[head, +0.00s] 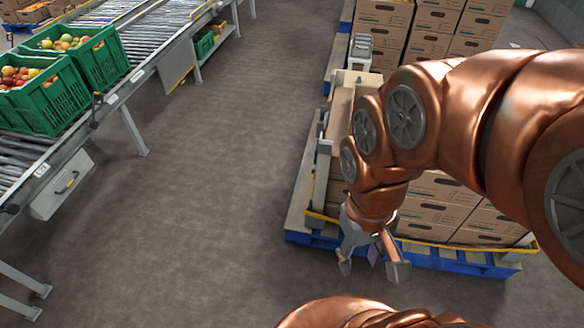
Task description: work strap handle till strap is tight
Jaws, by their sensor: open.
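A yellow strap (470,246) runs low around the cartons (436,212) stacked on a blue pallet (465,265). A short piece of it also shows at the stack's left corner. My gripper (371,268) points down at the pallet's near left part, with its fingers apart. A small purplish piece shows between the fingers; I cannot tell whether it belongs to the strap handle or to my gripper. I cannot make out the strap handle. My arm hides much of the stack and the strap's left front stretch.
More cartons (432,28) stand on another pallet behind. The grey floor (215,170) between conveyor and pallet is clear.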

